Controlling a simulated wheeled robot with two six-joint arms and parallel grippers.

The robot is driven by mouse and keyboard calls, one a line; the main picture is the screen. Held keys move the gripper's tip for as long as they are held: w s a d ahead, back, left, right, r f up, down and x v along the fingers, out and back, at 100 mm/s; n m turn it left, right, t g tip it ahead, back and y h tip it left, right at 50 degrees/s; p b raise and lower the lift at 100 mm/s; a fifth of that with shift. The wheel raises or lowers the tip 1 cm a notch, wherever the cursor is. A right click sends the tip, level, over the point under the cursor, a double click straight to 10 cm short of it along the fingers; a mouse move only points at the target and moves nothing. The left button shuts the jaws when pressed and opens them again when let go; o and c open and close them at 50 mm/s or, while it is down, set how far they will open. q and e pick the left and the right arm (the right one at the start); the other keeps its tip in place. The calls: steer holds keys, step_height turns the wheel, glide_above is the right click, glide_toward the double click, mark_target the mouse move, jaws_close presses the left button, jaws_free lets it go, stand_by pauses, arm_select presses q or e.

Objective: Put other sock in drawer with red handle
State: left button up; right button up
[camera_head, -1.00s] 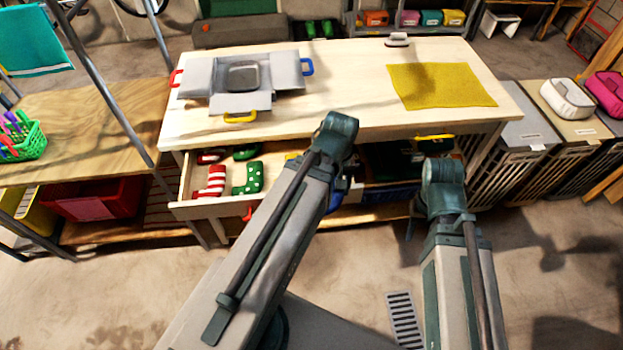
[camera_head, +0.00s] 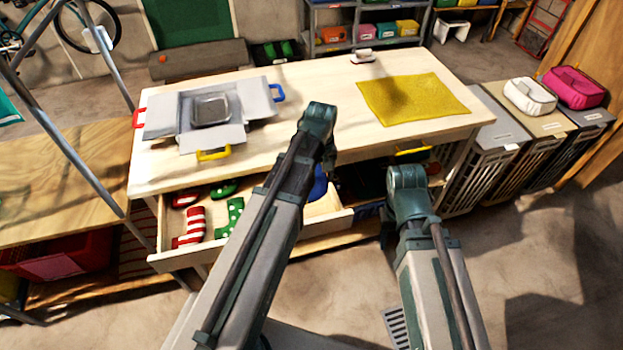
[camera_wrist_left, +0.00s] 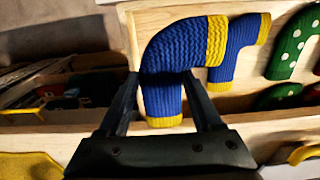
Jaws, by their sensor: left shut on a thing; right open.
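A blue knitted sock with yellow bands (camera_wrist_left: 175,65) is held in my left gripper (camera_wrist_left: 162,85), which is shut on it. In the head view only a bit of blue (camera_head: 320,183) shows beside my left arm, which hides the gripper. The sock is over or against the pale wooden drawer (camera_head: 170,262), which stands open under the table; whether it touches the drawer I cannot tell. A red-white striped sock (camera_head: 190,228) and a green dotted sock (camera_head: 234,215) lie in its left part. The red handle is hidden now. My right gripper is not visible.
A grey open box (camera_head: 170,120) with red, blue and yellow handles and a yellow cloth (camera_head: 412,97) lie on the tabletop (camera_head: 300,110). A yellow handle (camera_head: 412,151) is at the table's front right. Hampers (camera_head: 490,165) stand to the right.

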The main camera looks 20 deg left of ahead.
mark_target(320, 178)
arm_select(q)
steer(key=shift+w+a, duration=0.15)
steer(key=shift+w, duration=0.25)
steer(key=shift+s+f, duration=0.15)
steer(key=shift+d+f+b, duration=0.2)
steer(key=shift+f+b, duration=0.15)
steer(key=shift+b, duration=0.15)
step_height(320, 178, down, 3)
steer(key=b, duration=0.2)
steer(key=shift+a+r+b, duration=0.1)
steer(key=shift+r+b, duration=0.05)
steer(key=shift+b, duration=0.2)
steer(key=shift+r, duration=0.1)
steer(key=shift+f+b, duration=0.55)
steer(key=shift+f, duration=0.1)
steer(key=o, duration=1.5)
steer(key=shift+r, duration=0.1)
